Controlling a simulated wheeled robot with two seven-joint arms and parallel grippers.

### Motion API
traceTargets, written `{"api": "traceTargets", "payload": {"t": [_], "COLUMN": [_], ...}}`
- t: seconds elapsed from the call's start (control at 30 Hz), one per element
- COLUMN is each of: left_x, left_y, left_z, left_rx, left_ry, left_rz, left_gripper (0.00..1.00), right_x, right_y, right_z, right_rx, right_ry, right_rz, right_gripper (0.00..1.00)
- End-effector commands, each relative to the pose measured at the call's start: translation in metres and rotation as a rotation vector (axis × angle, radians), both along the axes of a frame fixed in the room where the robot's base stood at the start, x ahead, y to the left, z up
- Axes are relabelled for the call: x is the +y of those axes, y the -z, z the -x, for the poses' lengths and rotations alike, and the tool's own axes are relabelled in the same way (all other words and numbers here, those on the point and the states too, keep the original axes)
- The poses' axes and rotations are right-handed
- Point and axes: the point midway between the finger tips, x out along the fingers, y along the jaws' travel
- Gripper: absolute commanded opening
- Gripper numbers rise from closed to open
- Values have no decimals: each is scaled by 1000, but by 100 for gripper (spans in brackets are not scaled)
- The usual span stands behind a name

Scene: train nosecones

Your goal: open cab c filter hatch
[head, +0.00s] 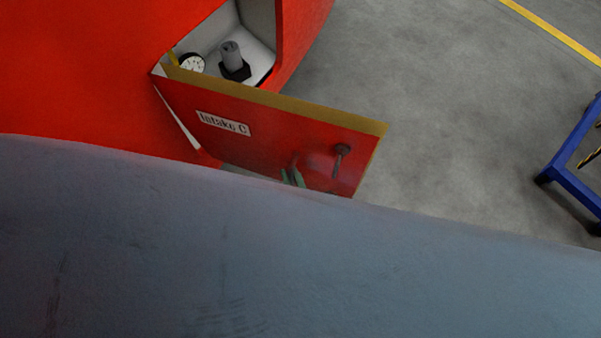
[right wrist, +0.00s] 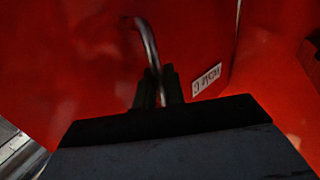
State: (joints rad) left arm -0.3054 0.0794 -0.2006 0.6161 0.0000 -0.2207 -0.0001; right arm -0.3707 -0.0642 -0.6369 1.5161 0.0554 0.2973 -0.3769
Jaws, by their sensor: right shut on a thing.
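The red filter hatch (head: 250,140), labelled "Intake C", stands swung out from the red cab body, with its yellow-brown edge facing up. My right gripper (head: 293,177) is at the lower part of the hatch face, mostly hidden from the head camera. In the right wrist view my right gripper (right wrist: 158,85) is shut on a curved metal handle (right wrist: 147,40), and the white label (right wrist: 207,79) is to its right. My left gripper is not in view.
The opening (head: 262,25) behind the hatch shows a white-walled compartment with a round gauge (head: 191,63) and a grey cylindrical fitting (head: 231,58). Clear grey floor (head: 440,110) lies to the right. A blue frame (head: 568,170) stands at the right edge.

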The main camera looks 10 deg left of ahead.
Motion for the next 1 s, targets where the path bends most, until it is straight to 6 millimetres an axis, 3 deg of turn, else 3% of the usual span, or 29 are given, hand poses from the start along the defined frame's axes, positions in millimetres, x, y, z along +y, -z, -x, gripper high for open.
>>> {"api": "traceTargets", "payload": {"t": [0.5,0.53,0.67,1.0], "left_x": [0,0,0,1], "left_y": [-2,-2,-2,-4], "left_z": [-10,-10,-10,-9], "left_rx": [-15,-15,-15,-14], "left_ry": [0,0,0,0], "left_rz": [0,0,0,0], "left_gripper": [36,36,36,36], "right_x": [5,5,4,1], "right_y": [-1,-1,-1,-1], "right_z": [2,2,1,3], "right_rx": [1,1,1,2], "right_ry": [-7,-7,-6,-5], "right_rz": [-1,-1,-1,1], "right_gripper": [0,14,30,30]}}
